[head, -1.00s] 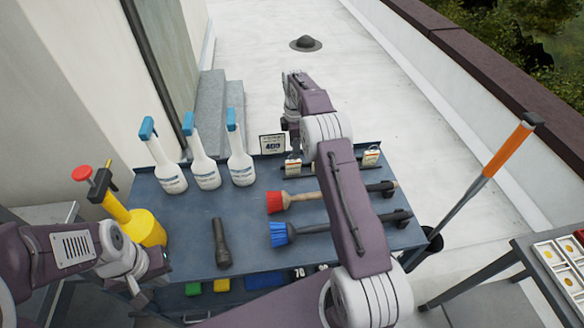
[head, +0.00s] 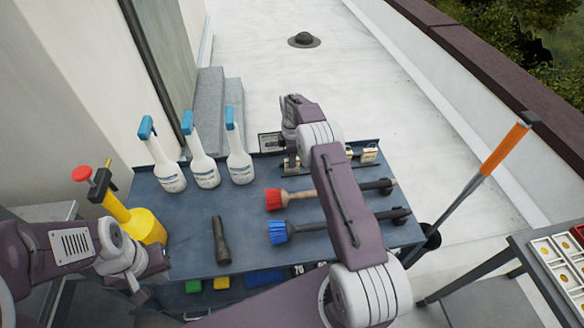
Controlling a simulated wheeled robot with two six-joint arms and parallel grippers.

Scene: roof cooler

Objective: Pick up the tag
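A further small white item at the left end of the row is partly hidden by my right arm. Which one is the task's tag I cannot tell. My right gripper (head: 291,145) is over the back edge near that left item, mostly hidden by my own arm, so its fingers are unclear. My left gripper (head: 142,296) hangs low at the table's front left, away from the tags; its opening is unclear.
Spray bottles (head: 203,172) stand at the back left beside a framed sign (head: 270,142). A yellow pump sprayer (head: 147,226) stands at left.

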